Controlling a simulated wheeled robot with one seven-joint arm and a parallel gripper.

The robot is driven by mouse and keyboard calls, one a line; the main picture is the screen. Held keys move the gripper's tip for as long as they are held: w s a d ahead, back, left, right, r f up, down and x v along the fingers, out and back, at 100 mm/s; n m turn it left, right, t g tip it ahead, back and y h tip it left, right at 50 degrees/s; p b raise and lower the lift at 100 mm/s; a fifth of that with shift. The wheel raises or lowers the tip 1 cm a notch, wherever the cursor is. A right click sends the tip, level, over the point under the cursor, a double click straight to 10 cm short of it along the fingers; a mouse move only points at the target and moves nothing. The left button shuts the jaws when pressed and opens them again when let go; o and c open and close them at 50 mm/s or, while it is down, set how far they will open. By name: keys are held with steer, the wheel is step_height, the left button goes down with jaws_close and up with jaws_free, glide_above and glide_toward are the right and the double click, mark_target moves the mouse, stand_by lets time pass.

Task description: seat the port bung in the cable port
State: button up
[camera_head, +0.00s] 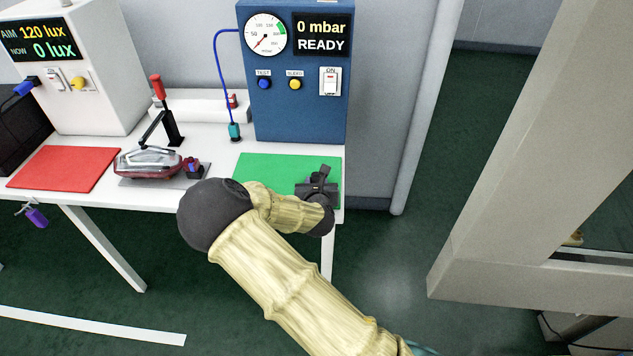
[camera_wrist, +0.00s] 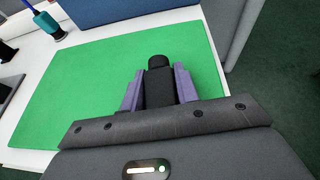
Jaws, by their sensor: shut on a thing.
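My gripper (camera_head: 317,185) is above the right part of the green mat in the head view. In the wrist view its two purple fingers (camera_wrist: 159,84) are shut on a black piece with a narrower round end (camera_wrist: 158,62), apparently the port bung. The round end points away from my wrist, over the green mat. The lamp (camera_head: 148,163), with a clear and dark red body, lies on a grey plate left of the green mat. A small red and blue part (camera_head: 193,167) sits at its right end. I cannot make out the cable port opening.
A red-handled clamp (camera_head: 158,90) stands behind the lamp. A blue test box (camera_head: 296,105) reads 0 mbar, READY; its blue hose ends in a teal plug (camera_head: 235,131). The green mat (camera_head: 262,165) is otherwise bare. A red mat (camera_head: 62,168) lies at left.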

steer(key=o, duration=1)
steer(key=shift+c, duration=0.2)
steer(key=shift+f, duration=0.1)
steer(key=r+p+v, duration=0.1)
steer(key=p+v, duration=0.3)
steer(key=v, duration=1.1)
steer(key=shift+a+r, duration=0.25)
steer(key=shift+a, duration=0.05)
steer(key=p, duration=0.2)
steer(key=shift+s+r+p, duration=0.15)
steer(key=shift+p, duration=0.2)
steer(key=shift+s+p, duration=0.1)
steer(key=shift+p, duration=0.4)
steer(key=p, duration=0.2)
steer(key=shift+s+r+p, duration=0.1)
steer(key=shift+s+p, duration=0.25)
steer(key=shift+s+d+p, duration=0.1)
steer(key=shift+p, duration=0.35)
